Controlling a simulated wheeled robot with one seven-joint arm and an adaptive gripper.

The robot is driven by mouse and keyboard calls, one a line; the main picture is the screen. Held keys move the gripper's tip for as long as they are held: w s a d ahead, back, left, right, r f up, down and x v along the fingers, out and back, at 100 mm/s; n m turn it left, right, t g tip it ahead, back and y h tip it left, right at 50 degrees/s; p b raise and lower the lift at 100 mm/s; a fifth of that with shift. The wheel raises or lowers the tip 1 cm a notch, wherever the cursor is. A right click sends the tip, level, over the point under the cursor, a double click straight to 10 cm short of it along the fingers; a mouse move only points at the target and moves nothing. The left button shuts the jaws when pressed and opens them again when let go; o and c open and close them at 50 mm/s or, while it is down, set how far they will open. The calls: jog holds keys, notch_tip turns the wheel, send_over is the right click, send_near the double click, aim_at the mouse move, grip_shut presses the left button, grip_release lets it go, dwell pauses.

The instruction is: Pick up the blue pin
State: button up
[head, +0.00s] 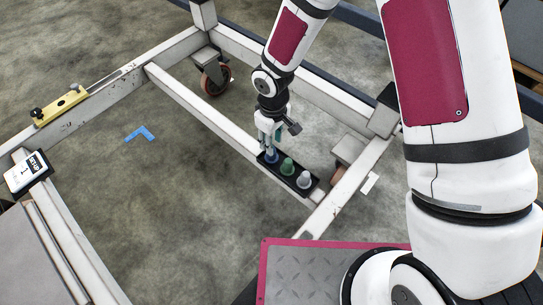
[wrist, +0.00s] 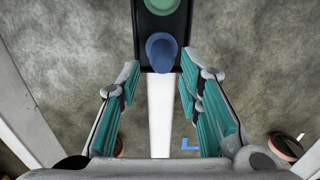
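The blue pin (wrist: 161,52) stands in the end of a black holder in the wrist view. In the head view the blue pin (head: 271,157) is at the left end of the black holder (head: 293,180), partly covered by the gripper. My gripper (head: 269,138) is just above it. In the wrist view my gripper (wrist: 158,82) has its two teal-padded fingers spread apart. The pin's top lies between and slightly beyond the fingertips, with visible gaps on both sides. I cannot tell the exact height between fingertips and pin.
A green pin (head: 288,167) and a grey-white pin (head: 304,180) stand beside the blue one in the holder. The holder sits on a white frame beam (head: 215,118). A yellow block (head: 60,105) and a white labelled box (head: 26,172) are on the left frame. Open floor lies between the beams.

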aim_at(272, 161)
jog(key=shift+a+f+b, duration=0.15)
jog(key=shift+f+b, duration=1.25)
jog(key=shift+f, duration=1.7)
jog(key=shift+r, duration=0.1)
grip_shut()
